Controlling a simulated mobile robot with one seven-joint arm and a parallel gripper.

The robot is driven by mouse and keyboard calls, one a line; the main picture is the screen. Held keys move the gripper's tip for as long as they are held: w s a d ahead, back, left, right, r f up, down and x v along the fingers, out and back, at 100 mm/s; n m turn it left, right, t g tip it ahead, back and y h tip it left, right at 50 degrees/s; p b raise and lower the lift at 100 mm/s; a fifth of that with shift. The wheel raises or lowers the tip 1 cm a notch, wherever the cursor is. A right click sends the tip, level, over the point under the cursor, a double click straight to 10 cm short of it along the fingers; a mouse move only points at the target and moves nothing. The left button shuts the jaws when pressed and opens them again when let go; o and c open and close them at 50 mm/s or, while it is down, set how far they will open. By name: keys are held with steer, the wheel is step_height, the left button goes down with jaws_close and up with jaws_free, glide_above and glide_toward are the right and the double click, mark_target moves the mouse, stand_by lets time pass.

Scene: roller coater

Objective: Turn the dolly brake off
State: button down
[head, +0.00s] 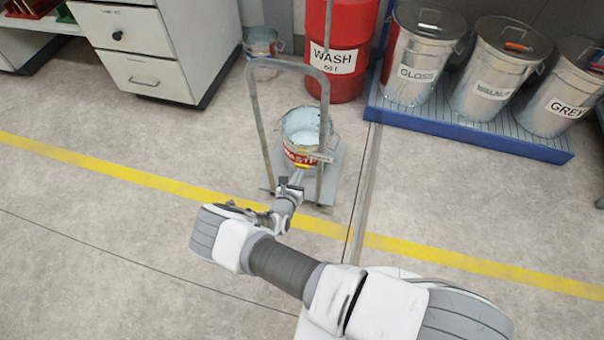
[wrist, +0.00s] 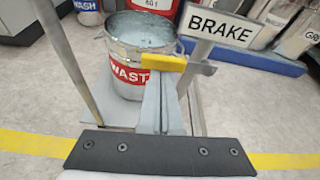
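The dolly (head: 332,185) stands on the floor with an upright grey tube handle. A grey post on it carries a white BRAKE sign (wrist: 221,26). A yellow brake lever (wrist: 165,63) sticks out sideways to the left below the sign; it is small in the head view (head: 302,166). My gripper (wrist: 164,78) has its two fingers close together, pointing at the lever. The fingertips are right at the lever and overlap it in the picture; whether they touch it I cannot tell. The lever lies across the fingertips, not visibly between them.
A WASTE bucket (head: 301,133) with pale blue liquid stands on the dolly behind the lever. Behind are a red WASH drum (head: 334,50), a blue pallet (head: 470,136) with grey bins, and a white cabinet (head: 147,75). The floor in front is clear, with a yellow line.

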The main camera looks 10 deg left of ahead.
steer(key=shift+r, duration=0.1)
steer(key=shift+w+r+p, duration=0.1)
steer(key=shift+r+p, duration=0.7)
step_height(320, 180, down, 5)
steer(key=b, duration=0.4)
steer(key=p+v, duration=0.3)
steer(key=v, duration=0.7)
steer(key=shift+s+d, duration=0.25)
steer(key=shift+d, duration=0.05)
steer(key=shift+r, duration=0.1)
